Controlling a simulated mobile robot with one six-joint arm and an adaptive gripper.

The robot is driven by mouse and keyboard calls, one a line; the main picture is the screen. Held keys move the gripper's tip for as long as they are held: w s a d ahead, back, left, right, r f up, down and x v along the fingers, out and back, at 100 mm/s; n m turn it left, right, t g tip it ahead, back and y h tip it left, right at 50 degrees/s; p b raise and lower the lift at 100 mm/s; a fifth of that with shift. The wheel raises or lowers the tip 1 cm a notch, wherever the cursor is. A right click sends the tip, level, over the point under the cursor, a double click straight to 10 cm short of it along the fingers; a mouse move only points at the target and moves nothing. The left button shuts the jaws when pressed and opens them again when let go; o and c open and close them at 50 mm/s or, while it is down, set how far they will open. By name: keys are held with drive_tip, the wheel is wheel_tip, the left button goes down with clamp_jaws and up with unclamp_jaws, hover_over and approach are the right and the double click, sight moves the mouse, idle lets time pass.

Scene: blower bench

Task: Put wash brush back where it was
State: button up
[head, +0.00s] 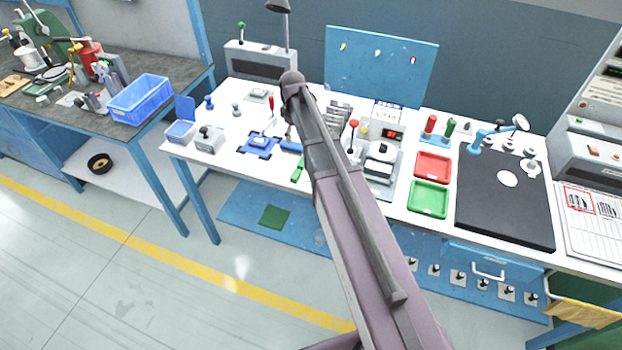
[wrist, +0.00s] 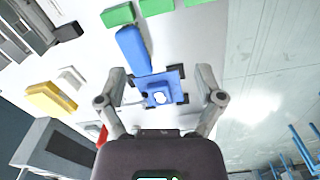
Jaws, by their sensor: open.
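My gripper (wrist: 160,72) is open in the wrist view, its two fingers spread apart with nothing held between them. A blue fixture plate (wrist: 170,78) with a small white-topped part on it shows beyond and between the fingers; it also shows on the white bench in the head view (head: 258,145). A blue block-like piece (wrist: 133,48) lies beside the plate, near the left finger. I cannot tell for sure which thing is the wash brush. A green elongated piece (head: 298,170) lies by the bench's front edge, beside my arm. In the head view, my arm hides the gripper and part of the bench.
A red tray (head: 433,165) and a green tray (head: 428,198) stand right of my arm, beside a black mat (head: 505,205). A small grey box (head: 208,138) is left of the plate. A blue bin (head: 140,99) stands on the left bench. The floor in front is open.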

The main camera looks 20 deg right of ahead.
drive_tip(key=s+m, duration=0.8)
drive_tip(key=s, duration=1.5)
drive_tip(key=shift+a, duration=0.2)
